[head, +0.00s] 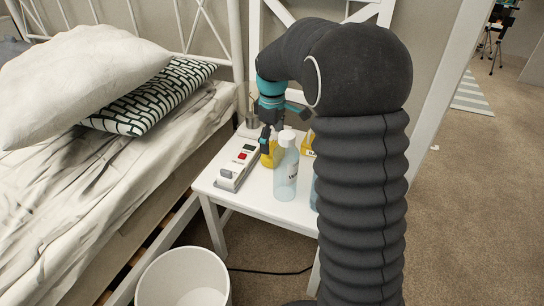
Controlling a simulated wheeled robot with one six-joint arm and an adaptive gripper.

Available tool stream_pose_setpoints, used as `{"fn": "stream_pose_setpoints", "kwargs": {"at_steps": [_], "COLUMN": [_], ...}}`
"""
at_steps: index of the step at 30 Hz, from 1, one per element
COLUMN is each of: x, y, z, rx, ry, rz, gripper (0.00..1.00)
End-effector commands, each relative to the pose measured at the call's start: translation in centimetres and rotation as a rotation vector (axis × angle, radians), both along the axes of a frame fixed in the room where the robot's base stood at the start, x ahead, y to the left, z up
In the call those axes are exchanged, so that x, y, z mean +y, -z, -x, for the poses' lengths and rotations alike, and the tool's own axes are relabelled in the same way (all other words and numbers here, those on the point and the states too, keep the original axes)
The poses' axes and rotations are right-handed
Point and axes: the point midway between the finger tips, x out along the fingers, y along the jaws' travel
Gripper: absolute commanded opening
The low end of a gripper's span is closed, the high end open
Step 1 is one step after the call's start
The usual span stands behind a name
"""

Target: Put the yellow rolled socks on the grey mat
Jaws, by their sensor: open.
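A yellow rounded thing, which looks like the yellow rolled socks (267,159), is on the white bedside table, partly hidden by a clear bottle. My gripper (282,128) is over the table, pointing down with its fingers apart. One finger comes down at the yellow thing's upper left; whether it touches cannot be told. I cannot make out a plain grey mat on the table; part of the tabletop is hidden behind my arm.
The white table (238,201) also holds a power strip (237,168), a white-capped bottle (285,176), a metal cup (252,121) and another yellow item (308,146). A white bin (184,272) stands in front. The bed (110,165) is at left. A striped light rug (472,94) lies far right across open carpet.

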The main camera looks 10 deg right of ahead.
Motion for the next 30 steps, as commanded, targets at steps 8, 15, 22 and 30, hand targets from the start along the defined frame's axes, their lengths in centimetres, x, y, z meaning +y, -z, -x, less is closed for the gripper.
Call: {"fn": "stream_pose_setpoints", "kwargs": {"at_steps": [8, 15, 22, 30], "x": [0.0, 0.0, 0.0, 0.0], "y": [3.9, 4.9, 4.8, 4.8], "z": [0.3, 0.3, 0.3, 0.3], "rx": [0.003, 0.001, 0.000, 0.000], "ry": [0.001, 0.001, 0.001, 0.001], "rz": [0.000, -0.001, 0.000, 0.000], "gripper": [1.00, 1.00, 0.78, 0.50]}}
